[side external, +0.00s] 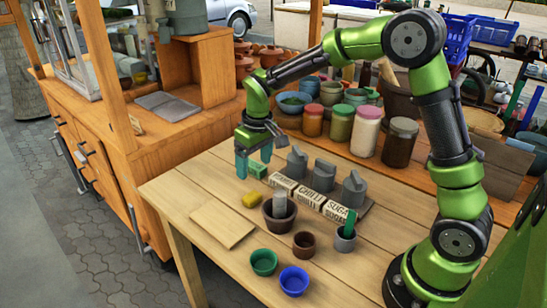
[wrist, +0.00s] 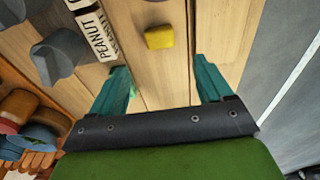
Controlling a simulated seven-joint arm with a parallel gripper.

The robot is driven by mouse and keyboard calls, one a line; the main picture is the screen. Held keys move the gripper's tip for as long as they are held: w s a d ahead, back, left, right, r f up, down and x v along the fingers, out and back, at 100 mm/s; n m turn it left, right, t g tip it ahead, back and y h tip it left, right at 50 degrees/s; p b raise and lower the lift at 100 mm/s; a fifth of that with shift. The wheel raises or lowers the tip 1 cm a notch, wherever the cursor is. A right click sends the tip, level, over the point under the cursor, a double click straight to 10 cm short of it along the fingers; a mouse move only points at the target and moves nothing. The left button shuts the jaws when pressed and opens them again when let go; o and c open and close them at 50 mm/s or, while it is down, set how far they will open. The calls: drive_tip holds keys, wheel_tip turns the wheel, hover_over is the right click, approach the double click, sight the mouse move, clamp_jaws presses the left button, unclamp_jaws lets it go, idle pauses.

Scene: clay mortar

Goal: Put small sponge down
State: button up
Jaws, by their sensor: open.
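A small yellow block (side external: 252,200), which looks like the small sponge, lies on the wooden table. In the wrist view the yellow block (wrist: 158,37) sits on the planks ahead of the fingertips, apart from them. My gripper (side external: 254,161) is open, with teal fingers pointing down above the table near its left back edge. In the wrist view nothing shows between the fingers of my gripper (wrist: 160,75).
Grey-lidded containers labelled peanut, chilli and sugar (side external: 338,212) stand to the right. A clay mortar (side external: 280,213), a wooden board (side external: 222,223), a small brown cup (side external: 305,245), a green bowl (side external: 264,262) and a blue bowl (side external: 294,281) are nearer the front. Jars (side external: 365,132) line the back.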

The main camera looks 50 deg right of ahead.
drive_tip(key=s+r+m+t, duration=0.2)
drive_tip(key=s+r, duration=0.7)
drive_tip(key=r, duration=0.1)
drive_tip(key=s+a+r+m+t+y, duration=0.1)
drive_tip(key=s+r+m+t+y, duration=0.1)
drive_tip(key=s, duration=1.1)
drive_tip(key=shift+a+r+t, duration=0.15)
drive_tip(key=shift+r+t, duration=0.05)
drive_tip(key=shift+t, duration=0.7)
drive_tip(key=shift+o, duration=0.6)
